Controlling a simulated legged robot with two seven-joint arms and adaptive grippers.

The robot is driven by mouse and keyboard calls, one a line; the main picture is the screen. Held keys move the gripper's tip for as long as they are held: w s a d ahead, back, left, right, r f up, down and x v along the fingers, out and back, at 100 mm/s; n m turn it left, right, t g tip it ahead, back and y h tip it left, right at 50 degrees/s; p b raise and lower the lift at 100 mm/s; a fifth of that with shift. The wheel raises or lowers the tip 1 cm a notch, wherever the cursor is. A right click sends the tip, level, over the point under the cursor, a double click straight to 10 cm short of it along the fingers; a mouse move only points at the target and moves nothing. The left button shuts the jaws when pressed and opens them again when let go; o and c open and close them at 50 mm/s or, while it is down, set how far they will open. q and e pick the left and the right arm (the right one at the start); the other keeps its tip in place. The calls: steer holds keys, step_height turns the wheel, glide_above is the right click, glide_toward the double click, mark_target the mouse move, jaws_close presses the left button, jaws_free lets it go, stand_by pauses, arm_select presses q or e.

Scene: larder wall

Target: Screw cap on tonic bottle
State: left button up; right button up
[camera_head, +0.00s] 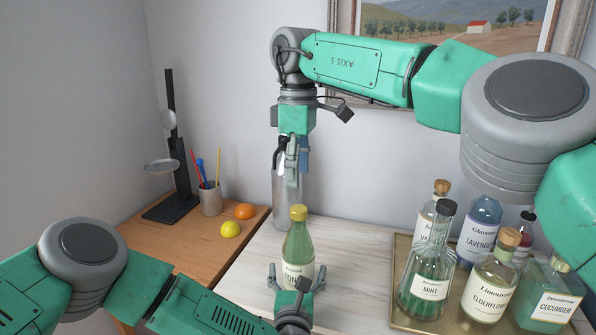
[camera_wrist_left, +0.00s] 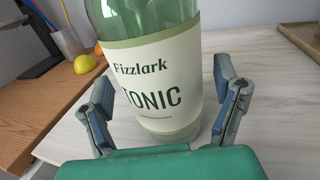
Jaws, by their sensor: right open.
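The green tonic bottle (camera_head: 299,248) stands upright on the pale wooden surface; its label also shows in the left wrist view (camera_wrist_left: 150,85). A yellow cap (camera_head: 298,213) sits on its mouth; how tightly it is seated I cannot tell. My left gripper (camera_head: 292,280) is open low at the bottle, one finger on each side of it. In the left wrist view the left gripper (camera_wrist_left: 165,95) shows a gap at the right finger; contact on the left is unclear. My right gripper (camera_head: 291,175) points down, open and empty, above the cap in the picture.
A steel cylinder (camera_head: 285,200) stands behind the right gripper. A tray (camera_head: 400,315) of several labelled bottles is at the right. A lemon (camera_head: 230,230), an orange (camera_head: 245,211), a pen cup (camera_head: 210,201) and a black stand (camera_head: 171,208) are on the left.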

arm_select(q)
steer(key=s, duration=1.2)
steer(key=shift+a, duration=0.4)
